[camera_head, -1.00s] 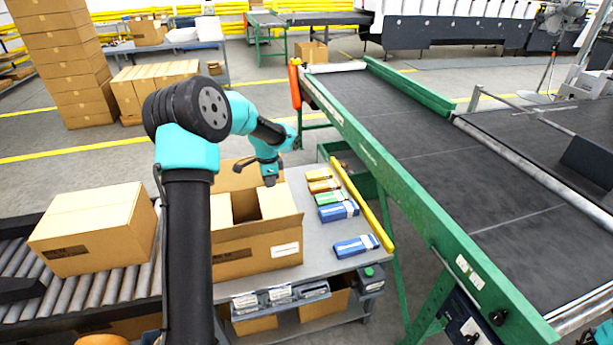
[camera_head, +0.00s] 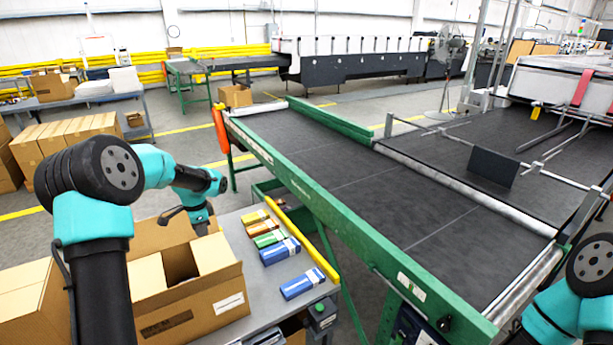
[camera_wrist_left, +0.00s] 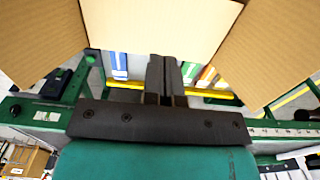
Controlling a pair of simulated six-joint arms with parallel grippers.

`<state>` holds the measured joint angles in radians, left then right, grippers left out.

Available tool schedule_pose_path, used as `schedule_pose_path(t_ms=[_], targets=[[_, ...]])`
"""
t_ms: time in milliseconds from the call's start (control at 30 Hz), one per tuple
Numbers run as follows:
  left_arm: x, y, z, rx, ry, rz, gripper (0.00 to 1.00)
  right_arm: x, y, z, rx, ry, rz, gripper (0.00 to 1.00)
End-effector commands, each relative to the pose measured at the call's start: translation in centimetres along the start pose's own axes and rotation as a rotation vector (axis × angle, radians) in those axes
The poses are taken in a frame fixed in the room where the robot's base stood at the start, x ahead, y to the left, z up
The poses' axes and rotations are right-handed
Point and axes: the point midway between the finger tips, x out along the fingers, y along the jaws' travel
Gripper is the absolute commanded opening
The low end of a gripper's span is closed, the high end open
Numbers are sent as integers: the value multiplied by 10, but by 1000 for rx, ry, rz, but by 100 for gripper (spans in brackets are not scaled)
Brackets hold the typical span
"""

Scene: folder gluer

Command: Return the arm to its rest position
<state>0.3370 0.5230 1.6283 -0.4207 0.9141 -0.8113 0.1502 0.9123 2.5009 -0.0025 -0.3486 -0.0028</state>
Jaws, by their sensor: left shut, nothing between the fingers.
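My left arm comes in from the left in the head view, and its gripper (camera_head: 201,229) hangs just above the open cardboard box (camera_head: 196,300) on the grey table. In the left wrist view the left gripper's fingers (camera_wrist_left: 165,75) are together with nothing between them. Cardboard flaps of the box (camera_wrist_left: 160,25) fill the top of that view. Part of my right arm shows at the lower right of the head view, but its gripper is out of the frame.
Several small cartons (camera_head: 280,250) lie on the grey table (camera_head: 250,322) beside the box, along a yellow bar (camera_head: 308,243). A green-framed conveyor belt (camera_head: 370,190) stands to the right, its belt clear. Stacked boxes (camera_head: 60,135) stand at the left.

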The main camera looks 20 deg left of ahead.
Motion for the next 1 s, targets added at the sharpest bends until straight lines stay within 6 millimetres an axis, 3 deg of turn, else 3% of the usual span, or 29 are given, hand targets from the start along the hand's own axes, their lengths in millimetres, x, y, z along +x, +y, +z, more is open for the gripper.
schedule_pose_path(t_ms=[167,400,600,867,1000], targets=[[7,14,-24,5,15,-11,0,0,0,0,0,0,0,43],[28,73,-100,4,89,-41,0,0,0,0,0,0,0,43],[38,118,-144,0,148,-47,0,0,0,0,0,0,0,43],[48,171,-183,-3,210,-35,0,0,0,0,0,0,0,43],[82,187,-175,-68,224,24,0,0,0,0,0,0,0,43]])
